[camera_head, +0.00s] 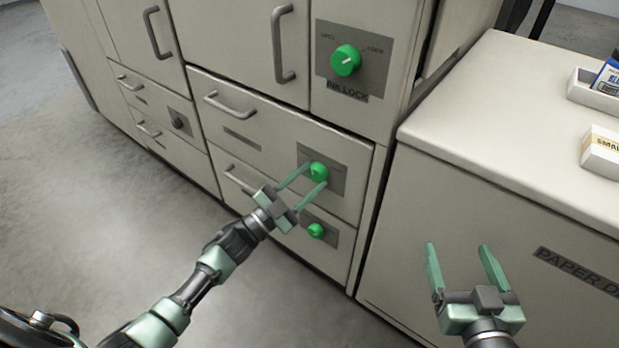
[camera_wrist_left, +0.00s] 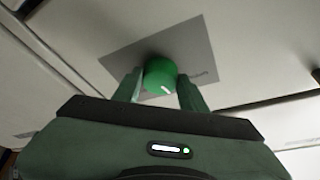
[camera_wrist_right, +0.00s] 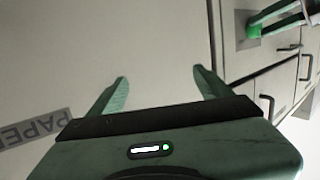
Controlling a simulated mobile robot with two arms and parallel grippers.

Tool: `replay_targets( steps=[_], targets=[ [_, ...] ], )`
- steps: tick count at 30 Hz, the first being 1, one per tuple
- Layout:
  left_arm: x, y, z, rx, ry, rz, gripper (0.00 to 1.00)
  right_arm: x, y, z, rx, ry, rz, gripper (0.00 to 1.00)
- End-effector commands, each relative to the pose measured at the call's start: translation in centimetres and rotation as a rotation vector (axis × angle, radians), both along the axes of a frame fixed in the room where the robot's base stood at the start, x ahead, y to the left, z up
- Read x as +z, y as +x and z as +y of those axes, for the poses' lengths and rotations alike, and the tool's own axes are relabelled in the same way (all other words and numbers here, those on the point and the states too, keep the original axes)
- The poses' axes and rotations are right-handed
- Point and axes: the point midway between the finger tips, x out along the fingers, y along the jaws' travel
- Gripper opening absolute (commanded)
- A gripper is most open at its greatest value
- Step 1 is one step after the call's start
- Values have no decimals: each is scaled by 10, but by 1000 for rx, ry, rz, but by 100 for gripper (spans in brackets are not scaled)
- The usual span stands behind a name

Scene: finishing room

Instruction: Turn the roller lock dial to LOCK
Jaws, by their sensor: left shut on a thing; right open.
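A green dial (camera_head: 318,170) sits on a grey plate (camera_head: 338,181) on the cabinet's middle drawer front. My left gripper (camera_head: 315,178) is shut on this dial, one finger on each side. In the left wrist view the dial (camera_wrist_left: 160,73) shows between the fingertips, with a white pointer mark near its lower right edge. The plate's lettering is too small or covered to read, so I cannot tell which lock it names. My right gripper (camera_head: 458,247) is open and empty in front of the lower cabinet on the right.
A larger green dial (camera_head: 345,60) labelled INK LOCK is above, its pointer towards LOCK. Another green dial (camera_head: 316,230) is below. A black knob (camera_head: 178,123) is at left. Drawer handles (camera_head: 223,103) stick out nearby. Small boxes (camera_head: 601,152) lie on the right counter (camera_head: 480,110).

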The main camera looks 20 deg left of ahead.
Motion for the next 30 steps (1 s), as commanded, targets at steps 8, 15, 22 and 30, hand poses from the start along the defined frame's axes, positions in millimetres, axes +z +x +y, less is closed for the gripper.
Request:
replay_targets(
  steps=[8, 15, 22, 30],
  targets=[
    [4, 1, 2, -1, 252, -91, 1, -47, -22, -13, -17, -65, 267, 79],
    [7, 1, 3, 0, 467, -168, 1, -91, -63, -30, -39, -131, 560, 79],
    [9, 1, 4, -1, 671, -242, 1, -125, -129, -53, -63, -203, 896, 79],
    [11, 1, 4, -2, 879, -320, 1, -125, -170, -64, -74, -238, 1078, 79]
  ],
)
